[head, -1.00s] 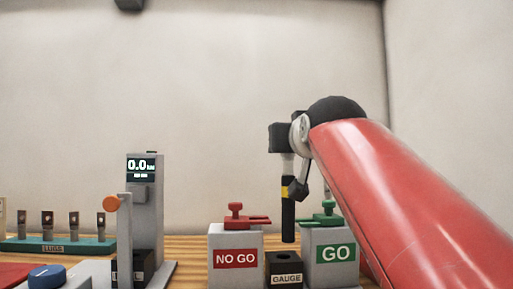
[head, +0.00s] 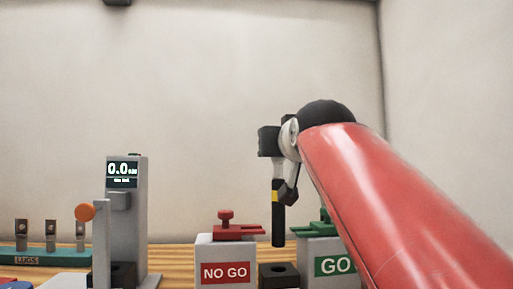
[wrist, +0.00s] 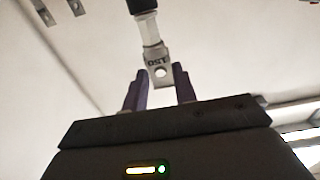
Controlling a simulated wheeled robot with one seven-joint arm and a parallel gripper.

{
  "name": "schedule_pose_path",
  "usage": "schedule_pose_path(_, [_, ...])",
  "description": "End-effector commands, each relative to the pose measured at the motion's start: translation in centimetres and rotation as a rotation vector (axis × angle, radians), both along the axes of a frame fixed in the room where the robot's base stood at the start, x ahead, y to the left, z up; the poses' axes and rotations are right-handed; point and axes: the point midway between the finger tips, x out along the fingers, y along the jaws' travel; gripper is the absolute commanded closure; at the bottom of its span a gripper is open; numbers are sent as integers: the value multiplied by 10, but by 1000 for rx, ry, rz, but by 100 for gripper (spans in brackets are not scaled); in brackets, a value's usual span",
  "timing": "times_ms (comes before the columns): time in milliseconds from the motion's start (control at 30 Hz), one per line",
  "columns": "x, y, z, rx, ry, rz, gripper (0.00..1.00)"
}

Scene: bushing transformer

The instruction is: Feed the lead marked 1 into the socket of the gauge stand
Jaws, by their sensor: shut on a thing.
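My gripper (head: 278,166) is shut on the lead (head: 278,212), a black cable with a yellow band, hanging roughly upright. In the wrist view, the lead's metal lug (wrist: 157,70), with a round hole and stamped characters, is between the two purple fingers of my gripper (wrist: 160,88). The lead's black part (wrist: 142,6) runs out of the top. No mark 1 is readable. The gauge stand (head: 279,275) is a black block with a dark socket in its top. The lead's free end appears just above the socket, with a small gap; depth is hard to judge.
A grey NO GO box (head: 225,262) with a red clamp stands left of the gauge stand. A GO box (head: 325,262) with green on top stands right, partly behind my red arm. A display post (head: 125,215) and a teal lug rack (head: 40,257) are farther left.

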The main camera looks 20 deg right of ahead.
Motion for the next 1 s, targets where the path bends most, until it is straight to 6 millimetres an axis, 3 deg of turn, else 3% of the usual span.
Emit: schedule_pose_path(1000, [0,0,-62,-1,-2,0,100])
